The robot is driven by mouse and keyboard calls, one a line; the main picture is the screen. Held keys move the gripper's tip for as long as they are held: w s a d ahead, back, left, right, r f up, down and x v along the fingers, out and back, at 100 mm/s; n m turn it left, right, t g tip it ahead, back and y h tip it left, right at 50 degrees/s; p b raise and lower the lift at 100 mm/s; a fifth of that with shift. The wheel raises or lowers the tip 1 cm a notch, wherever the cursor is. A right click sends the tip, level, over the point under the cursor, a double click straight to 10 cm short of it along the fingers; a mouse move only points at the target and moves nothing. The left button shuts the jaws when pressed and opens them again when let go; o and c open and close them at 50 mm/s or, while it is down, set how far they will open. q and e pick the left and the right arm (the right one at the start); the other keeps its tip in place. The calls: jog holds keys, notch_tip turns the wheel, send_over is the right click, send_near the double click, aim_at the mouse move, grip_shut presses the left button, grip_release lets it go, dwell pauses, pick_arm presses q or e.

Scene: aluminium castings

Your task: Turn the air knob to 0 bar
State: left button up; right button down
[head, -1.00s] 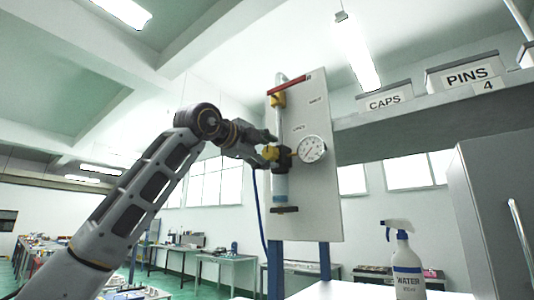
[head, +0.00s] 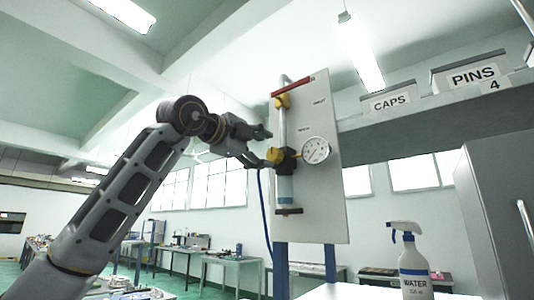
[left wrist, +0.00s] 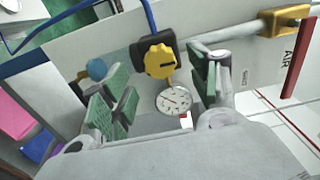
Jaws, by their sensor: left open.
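The yellow air knob (head: 273,155) sits on a dark regulator body on an upright grey panel (head: 328,195). In the left wrist view the ribbed knob (left wrist: 159,62) faces me, with a small dark mark near its edge. A round white gauge (head: 315,150) is right of it; it also shows in the left wrist view (left wrist: 174,101), its needle too small to read surely. My left gripper (head: 262,148) is open and empty, left of and slightly above the knob. Its lower finger ends close to the knob; contact cannot be told. My right gripper is out of view.
A red handle (head: 293,87) and yellow valve are above on the pipe. A blue hose (head: 265,215) hangs below the knob. A water spray bottle (head: 413,265) stands lower right. A shelf with CAPS (head: 390,101) and PINS (head: 470,75) bins is at right.

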pick_arm(q)
jog(key=v, duration=0.7)
jog(key=shift+s+a, duration=0.15)
jog(key=shift+a, duration=0.05)
